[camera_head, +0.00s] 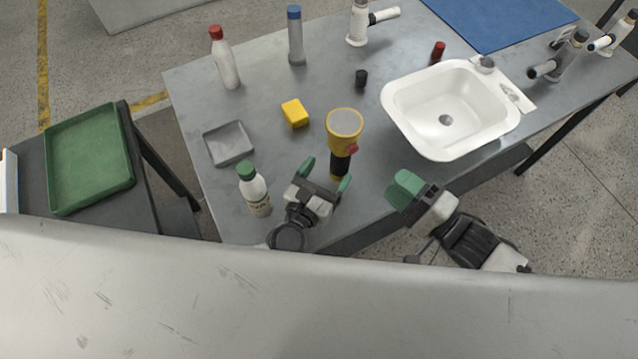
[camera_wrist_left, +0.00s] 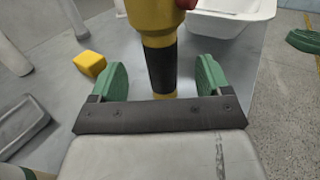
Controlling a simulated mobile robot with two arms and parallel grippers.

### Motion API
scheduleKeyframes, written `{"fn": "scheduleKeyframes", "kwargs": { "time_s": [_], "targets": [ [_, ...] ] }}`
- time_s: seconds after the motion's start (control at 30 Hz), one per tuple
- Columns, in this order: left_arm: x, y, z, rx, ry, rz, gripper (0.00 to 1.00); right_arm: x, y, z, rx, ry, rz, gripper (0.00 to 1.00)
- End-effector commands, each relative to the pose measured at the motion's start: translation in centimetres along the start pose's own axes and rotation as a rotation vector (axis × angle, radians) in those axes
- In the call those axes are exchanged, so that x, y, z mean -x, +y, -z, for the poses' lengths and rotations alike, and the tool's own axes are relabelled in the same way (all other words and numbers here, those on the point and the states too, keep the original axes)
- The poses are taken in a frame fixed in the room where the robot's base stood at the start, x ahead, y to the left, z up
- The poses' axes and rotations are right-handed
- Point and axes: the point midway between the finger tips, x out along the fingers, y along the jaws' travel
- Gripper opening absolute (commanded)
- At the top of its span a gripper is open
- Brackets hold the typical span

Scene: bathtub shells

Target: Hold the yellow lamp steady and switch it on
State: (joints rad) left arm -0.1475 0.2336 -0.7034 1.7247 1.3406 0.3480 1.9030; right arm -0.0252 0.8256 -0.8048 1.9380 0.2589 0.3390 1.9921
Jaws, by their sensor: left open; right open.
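The yellow lamp (camera_head: 345,123) stands upright near the front edge of the grey table, with a wide yellow head, a black grip and a red knob (camera_head: 352,149) on its side. My left gripper (camera_head: 326,171) is open just in front of the lamp's lower part. In the left wrist view, the lamp's black grip (camera_wrist_left: 160,68) shows between and beyond the two green fingers of my left gripper (camera_wrist_left: 160,82); I cannot tell whether they touch it. My right gripper (camera_head: 402,188) is off the table's front edge, right of the lamp, empty; its green fingers overlap in the view.
A white bottle with a green cap (camera_head: 255,188) stands close to the left of my left gripper. A grey tray (camera_head: 229,144) and a yellow block (camera_head: 295,113) lie left of the lamp. A white basin (camera_head: 452,145) is to its right, and a black cap (camera_head: 361,78) behind.

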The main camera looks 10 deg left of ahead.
Motion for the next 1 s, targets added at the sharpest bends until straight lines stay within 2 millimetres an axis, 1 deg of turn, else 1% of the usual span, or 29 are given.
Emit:
{"fn": "scheduleKeyframes", "kwargs": {
  "time_s": [0.03,0.2,0.3,0.4,0.57,0.8,0.87,1.0],
  "targets": [
    [-1.1,0.0,-0.1,0.0,-0.003,-0.001,0.78,0.0,0.0,0.0,0.0,0.0,0.0,0.43],
    [-4.2,0.0,-0.1,-0.002,-0.002,-0.001,0.78,0.0,0.0,0.0,0.0,0.0,0.0,0.43],
    [-5.5,0.0,-0.1,-0.004,-0.002,0.0,0.78,0.0,0.0,0.0,0.0,0.0,0.0,0.43],
    [-6.5,0.0,0.0,-0.004,-0.001,0.0,0.78,0.0,0.0,0.0,0.0,0.0,0.0,0.43],
    [-7.1,0.0,0.0,-0.003,0.001,0.0,0.78,0.0,0.0,0.0,0.0,0.0,0.0,0.43],
    [-7.2,0.0,0.0,-0.003,0.001,0.0,0.78,0.0,0.0,0.0,0.0,0.0,0.0,0.43],
    [-7.2,0.0,0.0,-0.003,0.001,0.0,0.7,0.0,0.0,0.0,0.0,0.0,0.0,0.43],
    [-7.2,0.0,0.0,-0.004,0.001,0.0,0.49,0.0,0.0,0.0,0.0,0.0,0.0,0.43]
  ]
}}
